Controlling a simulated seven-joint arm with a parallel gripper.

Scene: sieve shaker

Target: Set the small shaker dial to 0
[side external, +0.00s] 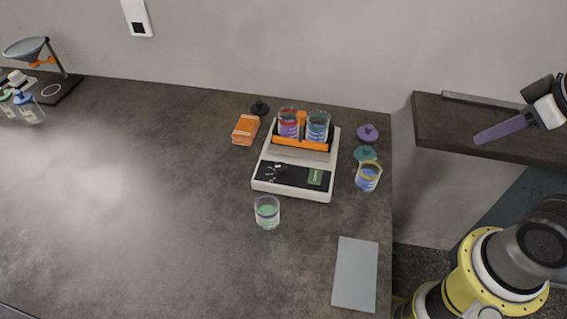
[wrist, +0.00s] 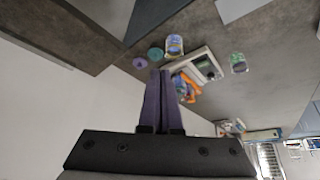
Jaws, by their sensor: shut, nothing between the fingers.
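The shaker (side external: 262,182) is a pale box on the dark worktop, with a dark front panel and a green display (side external: 315,177) in the side view. Small dial markings (side external: 277,170) show on the left of the panel; they are too small to read a setting. In the wrist view, the shaker (wrist: 213,52) is tilted and partly behind the fingers. My gripper (side external: 477,139) has purple fingers, held together and empty, high at the right by the wall shelf, well apart from the shaker. Its fingers also show in the wrist view (wrist: 160,72).
Jars (side external: 289,123) stand in the shaker's orange holder. A green-filled jar (side external: 267,212) stands in front, a blue-and-yellow jar (side external: 368,177) to the right. Purple (side external: 368,132) and teal (side external: 366,153) lids, an orange block (side external: 245,130) and a grey plate (side external: 355,275) lie around.

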